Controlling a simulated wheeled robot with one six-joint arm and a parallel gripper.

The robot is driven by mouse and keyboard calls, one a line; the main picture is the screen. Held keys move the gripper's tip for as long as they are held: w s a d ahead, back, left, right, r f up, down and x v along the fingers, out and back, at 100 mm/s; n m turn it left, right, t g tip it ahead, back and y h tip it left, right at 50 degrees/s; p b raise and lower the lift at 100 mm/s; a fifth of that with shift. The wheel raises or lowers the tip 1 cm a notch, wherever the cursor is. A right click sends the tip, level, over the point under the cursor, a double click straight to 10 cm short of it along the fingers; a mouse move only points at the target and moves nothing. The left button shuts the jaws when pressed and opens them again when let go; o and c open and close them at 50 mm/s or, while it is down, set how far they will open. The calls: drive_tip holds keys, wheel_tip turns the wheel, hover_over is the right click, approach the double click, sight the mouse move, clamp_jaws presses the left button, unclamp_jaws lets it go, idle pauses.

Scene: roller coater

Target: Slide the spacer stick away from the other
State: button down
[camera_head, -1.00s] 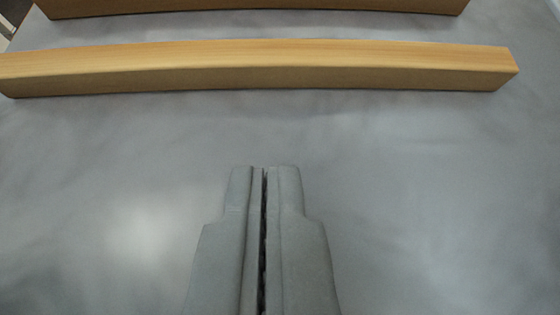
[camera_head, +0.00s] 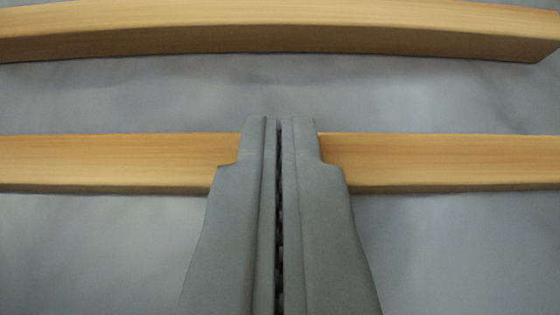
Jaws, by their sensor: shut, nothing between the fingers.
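Two long wooden spacer sticks lie across the grey surface, roughly parallel, with a strip of bare surface between them. The near spacer stick (camera_head: 110,160) runs across the middle of the view and past both sides. The far spacer stick (camera_head: 280,30) runs along the top, and its right end shows near the right edge. My gripper (camera_head: 280,122) is shut and empty. Its fingers pass in front of the near stick in the picture and hide its middle part. The fingertips show over the gap between the sticks. I cannot tell whether the fingers touch the near stick.
The grey metal surface (camera_head: 100,255) is clear in front of the near stick on both sides of my gripper. The strip between the two sticks (camera_head: 130,98) is also bare.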

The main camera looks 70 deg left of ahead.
drive_tip(key=shift+s+d+f, duration=0.1)
drive_tip(key=shift+f, duration=0.3)
drive_tip(key=shift+d, duration=0.25)
drive_tip(key=shift+s+d+f, duration=0.1)
drive_tip(key=shift+s+d, duration=0.2)
drive_tip(key=shift+d, duration=0.6)
drive_tip(key=shift+s+d+r, duration=0.1)
drive_tip(key=shift+s+d, duration=0.25)
drive_tip(key=shift+d, duration=0.55)
drive_tip(key=shift+s+d+f, duration=0.1)
drive_tip(key=shift+s+d, duration=0.2)
drive_tip(key=shift+d, duration=0.6)
drive_tip(key=shift+d+r, duration=0.2)
drive_tip(key=shift+r, duration=0.6)
drive_tip(key=shift+w+a, duration=0.1)
drive_tip(key=shift+w, duration=0.05)
